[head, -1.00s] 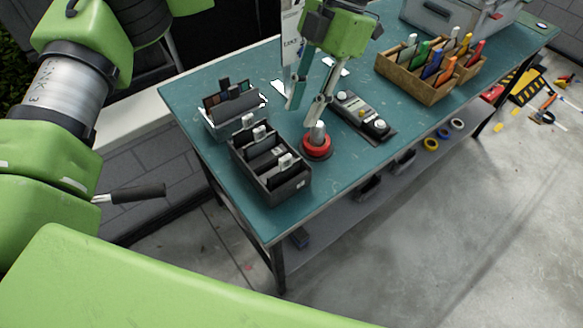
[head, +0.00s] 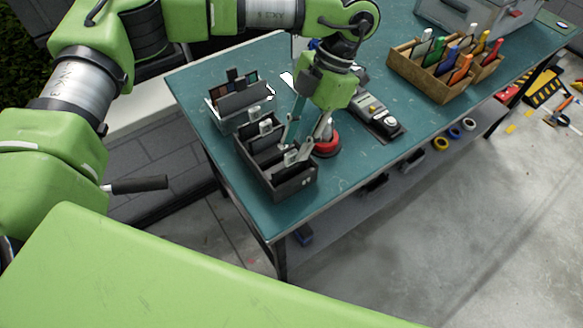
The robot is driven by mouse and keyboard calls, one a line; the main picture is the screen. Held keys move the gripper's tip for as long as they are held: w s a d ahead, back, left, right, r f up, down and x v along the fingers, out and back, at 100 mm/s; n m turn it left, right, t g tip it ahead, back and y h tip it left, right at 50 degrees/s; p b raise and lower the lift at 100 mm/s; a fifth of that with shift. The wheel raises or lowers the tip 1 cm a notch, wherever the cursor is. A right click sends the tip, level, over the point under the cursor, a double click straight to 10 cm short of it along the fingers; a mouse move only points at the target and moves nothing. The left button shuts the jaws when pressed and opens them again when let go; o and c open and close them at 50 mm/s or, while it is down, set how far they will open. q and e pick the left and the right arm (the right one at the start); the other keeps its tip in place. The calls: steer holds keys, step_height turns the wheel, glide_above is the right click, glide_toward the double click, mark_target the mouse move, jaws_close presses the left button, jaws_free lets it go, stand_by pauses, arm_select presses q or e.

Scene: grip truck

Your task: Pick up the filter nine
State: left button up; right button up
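A dark divided box (head: 282,186) stands near the front left edge of the teal workbench (head: 350,172). Several dark upright pieces with pale tabs sit in it; no label is readable, so I cannot tell which one is filter nine. My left gripper (head: 296,151) points down over the right part of this box, close to a pale tab (head: 291,157). Its two fingers are apart, with nothing visible held between them. They hide part of the box. I cannot tell whether a finger touches the tab. My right gripper is not in view.
A red round-based object (head: 327,147) stands just right of the gripper. A wooden organizer (head: 432,82) with coloured items and a grey toolbox (head: 470,14) stand farther right.

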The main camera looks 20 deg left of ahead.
mark_target(293, 152)
arm_select(q)
steer(key=p+x, duration=0.1)
steer(key=x, duration=0.2)
steer(key=shift+a+f+p, duration=0.2)
steer(key=shift+f+p, duration=0.1)
steer(key=shift+p, duration=0.05)
steer(key=shift+f, duration=0.45)
jaws_close()
steer(key=shift+r, duration=0.15)
